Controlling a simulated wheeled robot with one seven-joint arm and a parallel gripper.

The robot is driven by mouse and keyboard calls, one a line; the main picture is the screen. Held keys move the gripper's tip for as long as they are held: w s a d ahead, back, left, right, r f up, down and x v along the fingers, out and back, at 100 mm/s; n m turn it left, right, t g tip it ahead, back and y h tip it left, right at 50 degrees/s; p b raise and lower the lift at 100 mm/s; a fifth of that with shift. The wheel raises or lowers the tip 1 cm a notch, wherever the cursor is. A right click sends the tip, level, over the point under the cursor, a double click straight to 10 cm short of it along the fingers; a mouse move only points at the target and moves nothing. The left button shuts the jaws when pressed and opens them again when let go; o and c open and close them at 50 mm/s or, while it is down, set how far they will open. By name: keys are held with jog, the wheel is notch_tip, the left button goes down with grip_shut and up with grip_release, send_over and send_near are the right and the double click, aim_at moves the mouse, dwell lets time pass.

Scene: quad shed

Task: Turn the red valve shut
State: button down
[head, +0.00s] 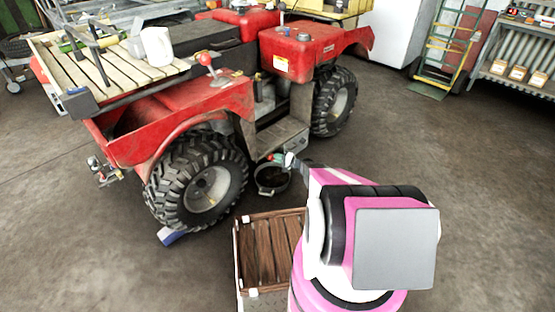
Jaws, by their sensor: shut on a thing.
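The red valve (271,157) is a small red part low on the near side of the red quad (210,92), just below the footboard. My gripper (286,159) reaches it from the right and is shut on it. The fingers are small in the head view and hide part of the valve, so I cannot tell the angle of its handle. A round black pan (272,179) is on the floor just below the valve.
A slatted wooden crate (268,250) stands on the floor close to my arm. The quad's rear wheel (200,182) is left of the valve, with a blue wedge (172,236) under it. The front wheel (334,102) is behind. Floor at right is clear.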

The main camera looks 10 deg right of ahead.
jog(key=shift+w+a+f, duration=0.1)
jog(key=shift+a, duration=0.05)
jog(key=c, duration=1.1)
grip_release()
jog(key=shift+c, duration=0.2)
jog(key=v, duration=1)
jog(key=shift+d, duration=0.35)
